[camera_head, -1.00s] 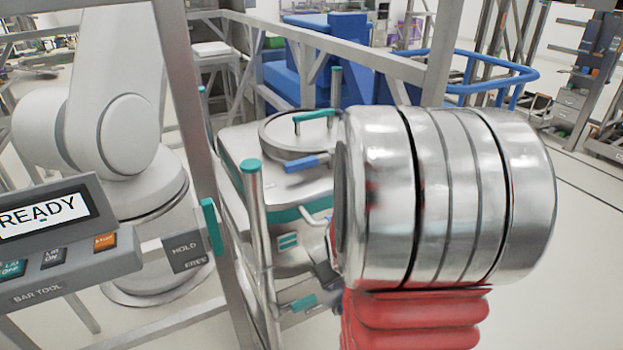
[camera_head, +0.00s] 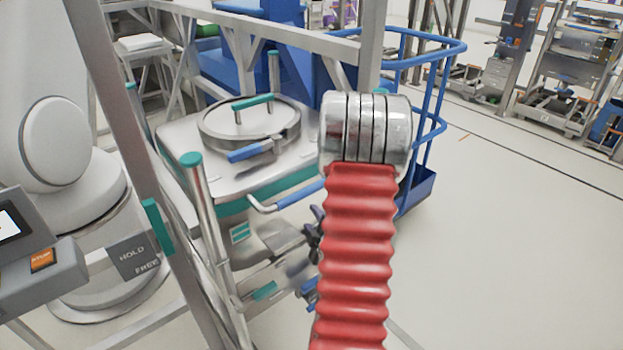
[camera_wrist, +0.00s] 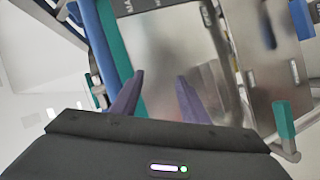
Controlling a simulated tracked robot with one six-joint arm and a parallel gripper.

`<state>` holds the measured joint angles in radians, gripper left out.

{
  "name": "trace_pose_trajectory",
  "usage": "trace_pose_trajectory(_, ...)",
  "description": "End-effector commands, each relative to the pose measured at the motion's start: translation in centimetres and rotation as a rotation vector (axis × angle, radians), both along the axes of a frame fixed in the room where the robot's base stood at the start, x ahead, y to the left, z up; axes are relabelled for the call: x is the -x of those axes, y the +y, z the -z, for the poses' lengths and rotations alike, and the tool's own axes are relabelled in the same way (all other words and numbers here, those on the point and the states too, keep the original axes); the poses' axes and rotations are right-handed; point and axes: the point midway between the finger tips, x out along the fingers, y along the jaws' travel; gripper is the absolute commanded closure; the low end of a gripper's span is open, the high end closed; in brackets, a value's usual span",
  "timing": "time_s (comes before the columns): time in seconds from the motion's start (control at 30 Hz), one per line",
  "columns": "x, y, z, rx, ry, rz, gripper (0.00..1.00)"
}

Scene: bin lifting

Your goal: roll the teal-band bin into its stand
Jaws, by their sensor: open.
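The metal bin (camera_head: 262,172) has a teal band, a round lid (camera_head: 262,138) with a teal handle, and a blue-gripped bar (camera_head: 300,194) on its near right side. It stands upright among teal-capped posts (camera_head: 200,195) in the head view. My gripper's dark fingers (camera_head: 313,238) show beside the bin's right side, partly hidden by my red-sleeved arm. In the wrist view my gripper (camera_wrist: 160,75) is open, with no object visibly clamped between its fingers. Beyond them are a metal panel, a teal strip and a blue bar (camera_wrist: 92,40). I cannot tell if the fingers touch the bar. I cannot clearly identify the stand.
A grey frame post (camera_head: 118,130) with a HOLD/FREE plate (camera_head: 132,257) stands left of the bin. A control panel (camera_head: 40,280) is at the lower left. A blue railed cart (camera_head: 415,185) is behind my arm. The floor at right is clear.

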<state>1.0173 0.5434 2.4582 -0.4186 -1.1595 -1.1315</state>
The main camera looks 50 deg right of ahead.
Motion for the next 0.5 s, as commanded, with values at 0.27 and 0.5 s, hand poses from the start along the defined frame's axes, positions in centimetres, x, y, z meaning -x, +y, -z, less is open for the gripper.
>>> trace_pose_trajectory(0.27,1.4,-0.8,-2.2,0.263,-0.099,-0.035,0.59)
trace_pose_trajectory(0.5,3.3,-0.8,-4.2,0.459,-0.174,-0.023,0.59)
